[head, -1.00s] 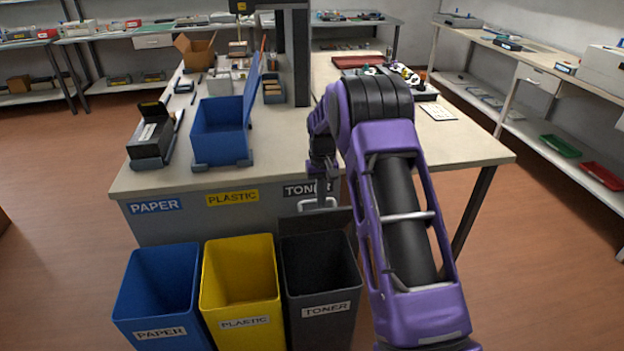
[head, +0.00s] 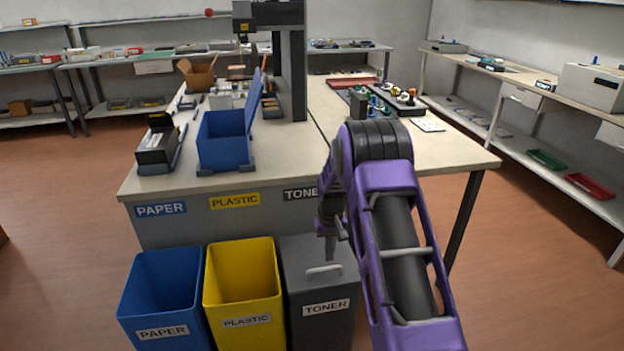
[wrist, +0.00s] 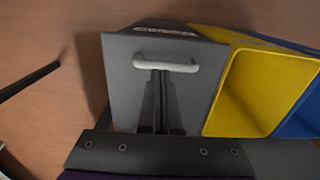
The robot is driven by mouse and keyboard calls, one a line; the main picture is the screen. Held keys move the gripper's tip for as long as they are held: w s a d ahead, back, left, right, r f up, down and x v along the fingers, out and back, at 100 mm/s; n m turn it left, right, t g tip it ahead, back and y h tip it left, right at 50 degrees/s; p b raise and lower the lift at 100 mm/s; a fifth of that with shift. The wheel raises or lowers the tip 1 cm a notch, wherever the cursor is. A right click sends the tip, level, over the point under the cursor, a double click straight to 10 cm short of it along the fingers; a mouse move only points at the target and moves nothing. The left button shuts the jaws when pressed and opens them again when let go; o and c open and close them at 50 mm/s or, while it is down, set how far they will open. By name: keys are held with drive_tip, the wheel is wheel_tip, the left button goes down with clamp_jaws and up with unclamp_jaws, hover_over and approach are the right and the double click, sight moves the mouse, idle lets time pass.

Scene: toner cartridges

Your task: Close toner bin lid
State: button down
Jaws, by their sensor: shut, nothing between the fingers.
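The toner bin (head: 325,316) is the dark grey bin at the right end of the row. Its grey lid (head: 298,256) lies flat across the opening, so the inside is hidden. A pale bar handle (head: 323,270) sits on top of the lid. My gripper (head: 330,256) is shut and empty, pointing down just above the lid near the handle. In the wrist view the shut fingers (wrist: 160,98) reach over the lid (wrist: 123,85) to the handle (wrist: 165,64). I cannot tell whether they touch it.
An open yellow plastic bin (head: 241,290) and an open blue paper bin (head: 163,295) stand to the left of the toner bin. The worktable (head: 270,182) rises just behind them. Open floor (head: 540,260) lies to the right.

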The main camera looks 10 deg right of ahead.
drive_tip(key=shift+s+f+b, duration=0.1)
drive_tip(key=shift+s+f, duration=0.25)
drive_tip(key=shift+f, duration=0.65)
drive_tip(key=shift+s+f+b, duration=0.1)
drive_tip(key=shift+s+f, duration=0.25)
drive_tip(key=shift+f, duration=0.65)
drive_tip(key=shift+s+f+b, duration=0.1)
drive_tip(key=shift+s+f, duration=0.25)
drive_tip(key=shift+f, duration=0.65)
drive_tip(key=shift+s, duration=0.1)
